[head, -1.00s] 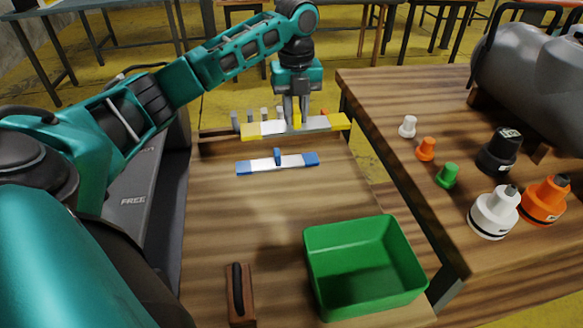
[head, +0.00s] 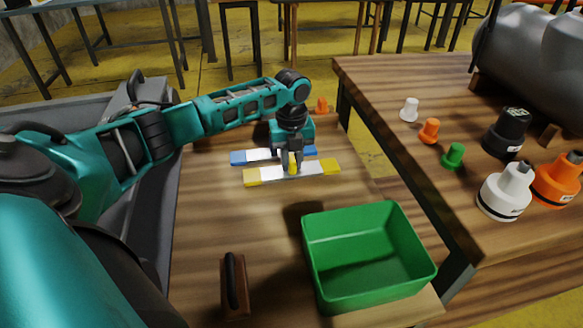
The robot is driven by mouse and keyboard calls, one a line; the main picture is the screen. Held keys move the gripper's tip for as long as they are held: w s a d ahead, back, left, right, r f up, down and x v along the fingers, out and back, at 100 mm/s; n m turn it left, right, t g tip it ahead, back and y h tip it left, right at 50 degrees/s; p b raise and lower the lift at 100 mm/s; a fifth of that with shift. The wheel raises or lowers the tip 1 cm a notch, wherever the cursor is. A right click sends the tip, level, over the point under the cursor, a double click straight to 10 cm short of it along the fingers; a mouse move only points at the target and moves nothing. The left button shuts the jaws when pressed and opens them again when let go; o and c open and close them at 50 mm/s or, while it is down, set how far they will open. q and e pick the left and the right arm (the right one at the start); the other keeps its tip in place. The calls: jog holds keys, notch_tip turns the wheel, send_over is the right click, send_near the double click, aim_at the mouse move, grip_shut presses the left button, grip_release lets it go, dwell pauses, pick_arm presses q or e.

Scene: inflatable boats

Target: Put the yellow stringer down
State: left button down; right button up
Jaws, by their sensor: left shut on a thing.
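The yellow stringer (head: 257,178) is a flat white bar with yellow ends and a small yellow grip in its middle. My left gripper (head: 292,168) points down and is shut on that grip. The bar is level and lies crosswise in the head view, seemingly a little above the wooden table (head: 205,215), with a dark shadow on the wood nearer to me. The blue stringer (head: 240,157), a similar white bar with blue ends, lies just behind it, its middle hidden by my gripper. My right gripper is out of view.
A green open bin (head: 328,290) stands empty at the front right. A brown block with a dark handle (head: 235,285) lies at the front left. A second table on the right holds small plugs, larger valves and a grey tube (head: 535,75). Wood between stringer and bin is clear.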

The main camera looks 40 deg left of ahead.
aim_at(292, 158)
pick_arm(q)
jog(key=shift+f, duration=0.8)
jog(key=c, duration=1)
grip_release()
jog(key=shift+f, duration=0.15)
jog(key=shift+o, duration=0.2)
notch_tip(292, 158, up, 12)
jog(key=p, duration=0.3)
jog(key=shift+p, duration=0.3)
